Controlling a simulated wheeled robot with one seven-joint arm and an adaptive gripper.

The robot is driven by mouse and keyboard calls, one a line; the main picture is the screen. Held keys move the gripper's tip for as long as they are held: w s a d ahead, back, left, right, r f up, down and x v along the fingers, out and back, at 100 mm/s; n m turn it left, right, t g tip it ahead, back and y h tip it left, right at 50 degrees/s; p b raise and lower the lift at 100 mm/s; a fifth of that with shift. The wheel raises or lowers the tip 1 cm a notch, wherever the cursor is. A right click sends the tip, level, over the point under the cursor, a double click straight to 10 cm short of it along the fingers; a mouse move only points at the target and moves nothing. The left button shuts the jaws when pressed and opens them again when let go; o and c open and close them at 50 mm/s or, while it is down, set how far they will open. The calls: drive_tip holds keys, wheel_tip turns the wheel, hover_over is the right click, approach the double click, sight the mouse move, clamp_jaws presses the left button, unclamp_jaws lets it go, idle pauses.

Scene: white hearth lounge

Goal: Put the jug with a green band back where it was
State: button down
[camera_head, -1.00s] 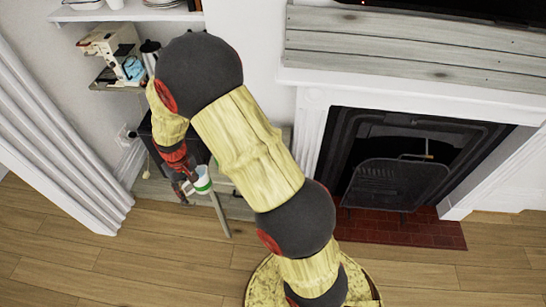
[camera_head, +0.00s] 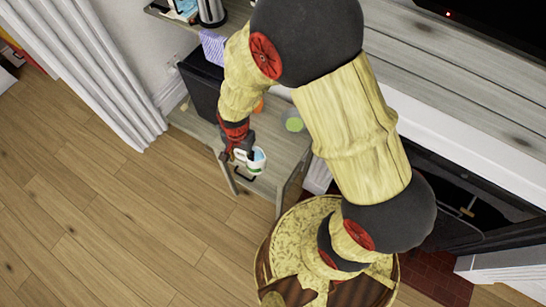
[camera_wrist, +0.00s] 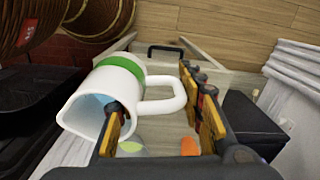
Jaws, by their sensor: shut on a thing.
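The jug (camera_wrist: 88,108) is white with a green band and a loop handle. In the wrist view it lies tilted, its open mouth toward the lower left. My gripper (camera_wrist: 160,115) is shut on the jug, with its fingers around the handle side; the exact contact is partly hidden. In the head view the jug (camera_head: 258,163) hangs beside my gripper (camera_head: 240,154), over the front part of a low grey wooden unit (camera_head: 288,152). I cannot tell whether the jug touches the unit.
On the unit are a green round thing (camera_head: 293,122), an orange thing (camera_head: 258,105) and a black box (camera_head: 203,85) with a checked cloth (camera_head: 214,46). A kettle (camera_head: 211,12) stands on a shelf above. The fireplace (camera_head: 470,190) is at right; the floor at left is clear.

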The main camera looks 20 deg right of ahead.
drive_tip(key=shift+m, duration=0.9)
drive_tip(key=w+d+f+b, duration=0.1)
drive_tip(key=w+d+f, duration=0.1)
drive_tip(key=d+f, duration=0.1)
drive_tip(key=w+d+f+b, duration=0.1)
drive_tip(key=w+d+f, duration=0.1)
drive_tip(key=d+f, duration=0.1)
drive_tip(key=w+d+f, duration=0.2)
drive_tip(key=d+f, duration=0.1)
drive_tip(key=shift+w+f+b, duration=0.1)
drive_tip(key=shift+f+b, duration=0.1)
drive_tip(key=shift+b, duration=0.2)
drive_tip(key=shift+w+d+f, duration=0.1)
drive_tip(key=shift+d+f, duration=0.05)
drive_tip(key=shift+f, duration=0.15)
drive_tip(key=shift+w+d+f+b, duration=0.15)
drive_tip(key=shift+f+b, duration=0.4)
drive_tip(key=shift+f, duration=1.05)
drive_tip(key=shift+f, duration=0.1)
drive_tip(key=shift+f, duration=0.15)
drive_tip(key=c, duration=1.2)
unclamp_jaws()
drive_tip(key=shift+o, duration=0.2)
